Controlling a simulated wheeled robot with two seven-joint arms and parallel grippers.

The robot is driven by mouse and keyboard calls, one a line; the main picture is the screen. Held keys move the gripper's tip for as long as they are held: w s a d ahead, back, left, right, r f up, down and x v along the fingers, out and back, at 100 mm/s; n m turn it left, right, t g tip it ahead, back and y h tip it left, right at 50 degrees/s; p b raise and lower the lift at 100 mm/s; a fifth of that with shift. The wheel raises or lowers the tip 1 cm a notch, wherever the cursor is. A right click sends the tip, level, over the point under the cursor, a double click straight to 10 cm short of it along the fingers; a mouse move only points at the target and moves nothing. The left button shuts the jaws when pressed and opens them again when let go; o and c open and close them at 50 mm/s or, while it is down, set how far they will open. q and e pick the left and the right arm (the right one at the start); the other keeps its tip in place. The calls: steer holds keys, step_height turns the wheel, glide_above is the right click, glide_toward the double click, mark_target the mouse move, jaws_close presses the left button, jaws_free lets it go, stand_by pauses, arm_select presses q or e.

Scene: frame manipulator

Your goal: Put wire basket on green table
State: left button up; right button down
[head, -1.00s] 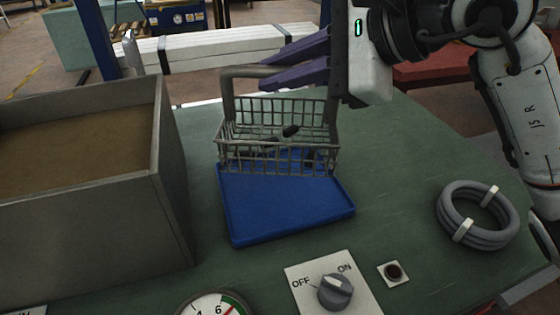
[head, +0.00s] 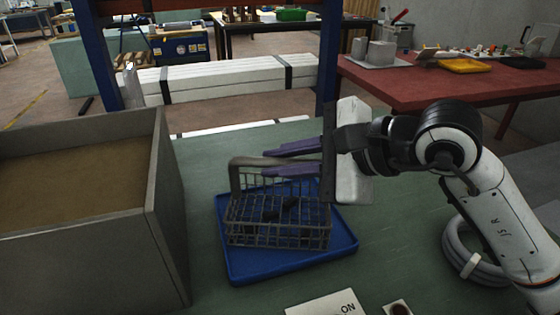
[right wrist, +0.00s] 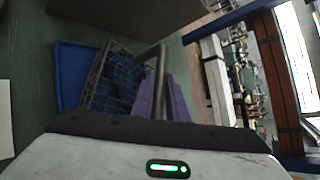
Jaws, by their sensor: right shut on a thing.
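The grey wire basket (head: 278,232) is over the blue tray (head: 345,243) on the green table (head: 390,225) in the head view. A few small dark items lie inside it. I cannot tell whether its base touches the tray. My right gripper (head: 268,162), with purple fingers, is shut on the basket's handle from the right. In the right wrist view, the purple fingers (right wrist: 160,98) are at the handle bar, with the basket (right wrist: 112,80) and blue tray (right wrist: 70,75) beyond. My left gripper is not in view.
A large grey box (head: 165,215) stands on the left of the table. A grey cable coil (head: 455,240) lies at the right, partly behind my right arm. A switch plate (head: 325,305) is at the front. A red table (head: 440,85) stands behind right.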

steer(key=c, duration=2.2)
jaws_free()
steer(key=shift+f+b, duration=0.2)
steer(key=shift+b, duration=0.1)
steer(key=o, duration=0.5)
steer(key=shift+c, duration=0.2)
steer(key=shift+r, duration=0.15)
steer(key=shift+r+p, duration=0.25)
steer(key=shift+p, duration=0.2)
steer(key=v, duration=1.2)
steer(key=shift+f+b, duration=0.15)
steer(key=shift+b, duration=0.25)
